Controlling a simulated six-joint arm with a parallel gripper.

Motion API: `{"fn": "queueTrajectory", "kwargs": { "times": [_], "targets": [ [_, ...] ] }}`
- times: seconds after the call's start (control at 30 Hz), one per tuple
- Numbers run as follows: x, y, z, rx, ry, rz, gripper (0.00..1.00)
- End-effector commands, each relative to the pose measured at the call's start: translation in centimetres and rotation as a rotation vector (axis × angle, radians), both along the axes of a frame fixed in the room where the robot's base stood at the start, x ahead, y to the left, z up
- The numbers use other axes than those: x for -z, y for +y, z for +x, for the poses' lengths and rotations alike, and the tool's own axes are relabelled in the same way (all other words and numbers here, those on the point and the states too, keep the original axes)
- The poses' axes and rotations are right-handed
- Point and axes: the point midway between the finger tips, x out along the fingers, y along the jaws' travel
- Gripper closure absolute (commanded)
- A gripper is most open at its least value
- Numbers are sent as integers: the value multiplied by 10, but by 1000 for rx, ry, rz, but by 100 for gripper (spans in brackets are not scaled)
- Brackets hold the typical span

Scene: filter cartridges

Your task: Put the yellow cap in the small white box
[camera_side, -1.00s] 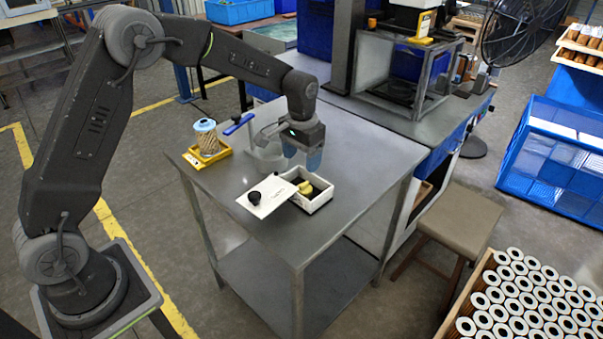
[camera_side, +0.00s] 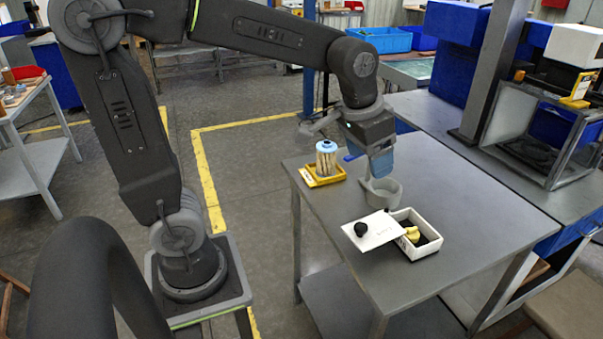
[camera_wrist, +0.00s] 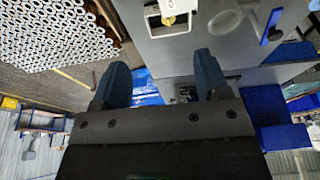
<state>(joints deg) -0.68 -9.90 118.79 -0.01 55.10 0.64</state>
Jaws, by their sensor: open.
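The small white box (camera_side: 434,246) stands open on the grey table. A small yellow cap (camera_side: 413,234) shows within its outline, near the left side; I cannot tell whether it lies on the floor or against the wall. A white lid (camera_side: 378,232) with a black knob is tilted at the box's left side. In the wrist view the box (camera_wrist: 151,22) and the yellow cap (camera_wrist: 168,20) show at the top edge, partly cut off. My gripper (camera_side: 379,168) is above the table behind the box, near a grey ring-like cup. Its blue fingers (camera_wrist: 160,82) are apart with nothing between them.
The grey cup (camera_side: 384,196) stands behind the box. A yellow tray (camera_side: 327,180) with a blue-topped filter cartridge (camera_side: 326,160) is at the table's far left. A blue-handled tool (camera_wrist: 272,26) lies near the cup. The table right of the box is clear.

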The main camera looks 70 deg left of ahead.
Motion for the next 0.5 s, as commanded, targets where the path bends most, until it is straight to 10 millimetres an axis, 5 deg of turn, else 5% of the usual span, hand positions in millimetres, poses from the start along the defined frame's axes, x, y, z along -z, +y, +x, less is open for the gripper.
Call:
{"fn": "queueTrajectory", "kwargs": {
  "times": [0.2,0.5],
  "targets": [
    [-9,-3,-81,2,-129,-1,32],
    [5,-4,-128,1,-211,-3,32]
  ]
}}
